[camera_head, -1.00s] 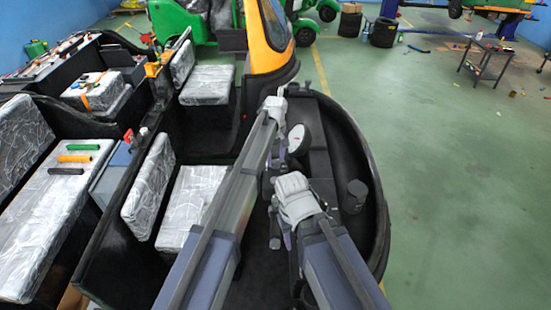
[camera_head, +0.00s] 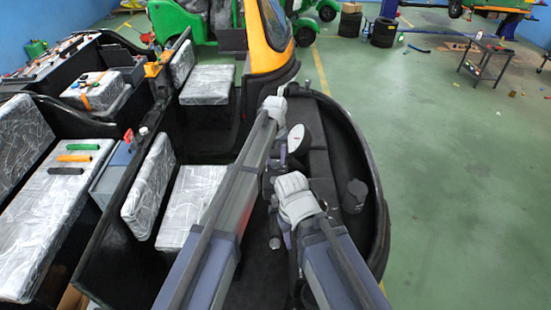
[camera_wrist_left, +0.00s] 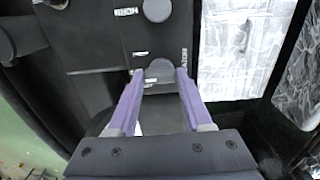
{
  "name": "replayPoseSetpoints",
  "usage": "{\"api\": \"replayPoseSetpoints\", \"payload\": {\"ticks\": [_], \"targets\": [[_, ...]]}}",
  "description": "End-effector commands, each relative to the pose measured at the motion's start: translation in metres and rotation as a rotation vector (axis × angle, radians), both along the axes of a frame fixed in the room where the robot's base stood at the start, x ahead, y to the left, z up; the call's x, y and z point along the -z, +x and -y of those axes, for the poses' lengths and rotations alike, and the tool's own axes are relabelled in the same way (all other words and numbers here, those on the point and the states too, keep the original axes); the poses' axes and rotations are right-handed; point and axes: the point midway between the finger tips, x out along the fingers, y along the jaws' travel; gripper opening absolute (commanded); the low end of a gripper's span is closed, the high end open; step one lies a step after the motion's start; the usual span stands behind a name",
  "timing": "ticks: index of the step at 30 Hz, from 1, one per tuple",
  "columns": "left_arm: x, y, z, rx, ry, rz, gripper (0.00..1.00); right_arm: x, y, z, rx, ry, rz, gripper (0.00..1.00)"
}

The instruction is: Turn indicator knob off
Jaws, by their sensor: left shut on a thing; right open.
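A grey rounded knob (camera_wrist_left: 160,69) sits on a black dashboard panel (camera_wrist_left: 100,40) in the left wrist view. My left gripper (camera_wrist_left: 157,78) has its two purple fingers on either side of it, shut on it. Small white labels lie beside the knob, too small to read for certain. In the head view my left gripper (camera_head: 281,93) reaches the panel at the front of the vehicle, and the knob is hidden there.
A round button (camera_wrist_left: 157,10) with a label reading HORN is on the same panel. A round white-faced gauge (camera_head: 298,139) stands between my arms, and a dark cylinder (camera_head: 355,194) is at the right. Wrapped seats (camera_head: 195,205) fill the left. Green floor (camera_head: 450,180) is open at the right.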

Motion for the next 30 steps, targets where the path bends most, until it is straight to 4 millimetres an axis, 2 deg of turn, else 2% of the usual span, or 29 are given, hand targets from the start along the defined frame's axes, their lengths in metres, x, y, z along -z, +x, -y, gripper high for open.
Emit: {"api": "replayPoseSetpoints", "payload": {"ticks": [9,10,17,30], "targets": [[0.0001,-0.0002,0.0000,0.001,0.000,0.000,0.00,0.0001,0.0000,0.0000,0.000,0.000,0.000,0.50],[0.0001,-0.0002,0.0000,0.001,0.000,0.000,0.52,0.0001,0.0000,0.0000,0.000,0.000,0.000,0.50],[0.0000,-0.0001,0.0000,0.000,0.000,0.000,0.78,0.0000,0.0000,0.0000,0.000,0.000,0.000,0.50],[-0.0062,0.0000,0.0000,0.000,0.000,0.000,0.80,-0.0061,0.0000,0.0000,0.000,0.000,0.000,0.50]]}}
